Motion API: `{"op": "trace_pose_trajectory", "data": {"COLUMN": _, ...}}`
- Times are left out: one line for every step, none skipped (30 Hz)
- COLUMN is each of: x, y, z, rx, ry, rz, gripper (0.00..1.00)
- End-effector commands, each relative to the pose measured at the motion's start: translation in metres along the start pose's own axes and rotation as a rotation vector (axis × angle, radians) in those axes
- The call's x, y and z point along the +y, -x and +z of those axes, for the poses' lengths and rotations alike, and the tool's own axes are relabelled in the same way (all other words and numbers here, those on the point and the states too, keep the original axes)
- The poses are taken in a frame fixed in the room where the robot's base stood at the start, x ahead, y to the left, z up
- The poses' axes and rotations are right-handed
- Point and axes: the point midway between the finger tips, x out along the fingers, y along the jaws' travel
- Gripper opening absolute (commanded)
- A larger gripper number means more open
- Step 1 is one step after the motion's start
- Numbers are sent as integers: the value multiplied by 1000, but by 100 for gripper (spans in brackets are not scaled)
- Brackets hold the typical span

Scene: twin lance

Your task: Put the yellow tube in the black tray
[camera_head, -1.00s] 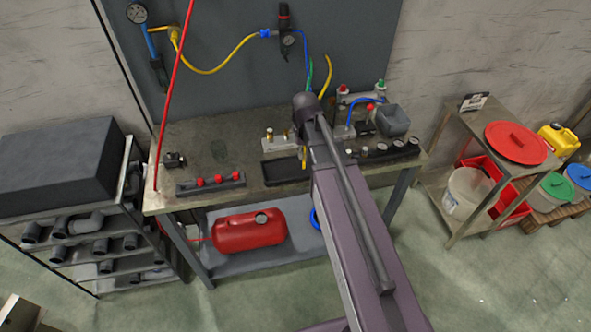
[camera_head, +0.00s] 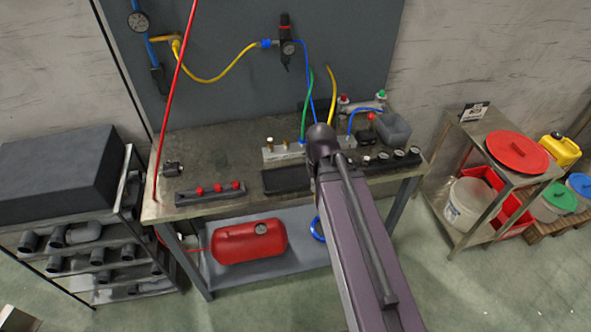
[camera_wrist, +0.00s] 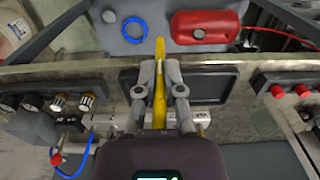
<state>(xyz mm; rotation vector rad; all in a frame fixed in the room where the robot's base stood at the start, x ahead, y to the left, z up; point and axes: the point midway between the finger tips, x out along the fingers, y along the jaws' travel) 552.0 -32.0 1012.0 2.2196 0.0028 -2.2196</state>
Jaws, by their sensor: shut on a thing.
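The yellow tube (camera_wrist: 160,85) is clamped between the two fingers of my gripper (camera_wrist: 160,68) in the wrist view. Its far end extends past the fingertips, and its near part runs back between the fingers. The black tray (camera_wrist: 222,86) lies on the bench behind the fingers, which overlap its left part in this view. I cannot tell how high the tube is above it. In the head view the tray (camera_head: 284,181) is partly covered by my arm, which hides my gripper. A yellow hose (camera_head: 332,92) rises behind the arm; I cannot tell whether it is the held tube.
A manifold (camera_head: 283,151) with green and blue hoses stands behind the tray. A block with red knobs (camera_head: 210,193) is left of it, and a gauge row (camera_head: 392,158) is right. A red tank (camera_head: 250,241) and blue ring (camera_wrist: 147,25) lie on the lower shelf.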

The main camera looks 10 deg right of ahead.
Motion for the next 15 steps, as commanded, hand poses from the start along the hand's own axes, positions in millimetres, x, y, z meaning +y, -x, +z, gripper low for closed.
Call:
{"op": "trace_pose_trajectory", "data": {"x": -1, "y": -1, "z": -10, "rx": 0, "ry": 1, "rz": 0, "gripper": 0}}
{"op": "trace_pose_trajectory", "data": {"x": -2, "y": -2, "z": -14, "rx": 0, "ry": 1, "rz": 0, "gripper": 0}}
{"op": "trace_pose_trajectory", "data": {"x": -4, "y": -2, "z": -21, "rx": 0, "ry": 1, "rz": 0, "gripper": 0}}
{"op": "trace_pose_trajectory", "data": {"x": -5, "y": -3, "z": -26, "rx": 0, "ry": 1, "rz": 0, "gripper": 0}}
{"op": "trace_pose_trajectory", "data": {"x": -6, "y": -4, "z": -32, "rx": 0, "ry": 1, "rz": 0, "gripper": 0}}
{"op": "trace_pose_trajectory", "data": {"x": -7, "y": -4, "z": -39, "rx": 0, "ry": -1, "rz": 0, "gripper": 0}}
{"op": "trace_pose_trajectory", "data": {"x": -8, "y": -5, "z": -45, "rx": 0, "ry": -1, "rz": 0, "gripper": 0}}
{"op": "trace_pose_trajectory", "data": {"x": -10, "y": -5, "z": -50, "rx": 0, "ry": -1, "rz": 0, "gripper": 0}}
{"op": "trace_pose_trajectory", "data": {"x": -11, "y": -6, "z": -58, "rx": 0, "ry": -2, "rz": 0, "gripper": 0}}
{"op": "trace_pose_trajectory", "data": {"x": -12, "y": -7, "z": -63, "rx": 0, "ry": -2, "rz": 0, "gripper": 0}}
{"op": "trace_pose_trajectory", "data": {"x": -14, "y": -7, "z": -69, "rx": 0, "ry": -2, "rz": 0, "gripper": 0}}
{"op": "trace_pose_trajectory", "data": {"x": -15, "y": -8, "z": -76, "rx": 0, "ry": -2, "rz": 0, "gripper": 0}}
{"op": "trace_pose_trajectory", "data": {"x": -16, "y": -8, "z": -82, "rx": 0, "ry": -2, "rz": 0, "gripper": 0}}
{"op": "trace_pose_trajectory", "data": {"x": -18, "y": -9, "z": -87, "rx": 0, "ry": -2, "rz": 0, "gripper": 0}}
{"op": "trace_pose_trajectory", "data": {"x": -19, "y": -10, "z": -95, "rx": 0, "ry": 0, "rz": 0, "gripper": 0}}
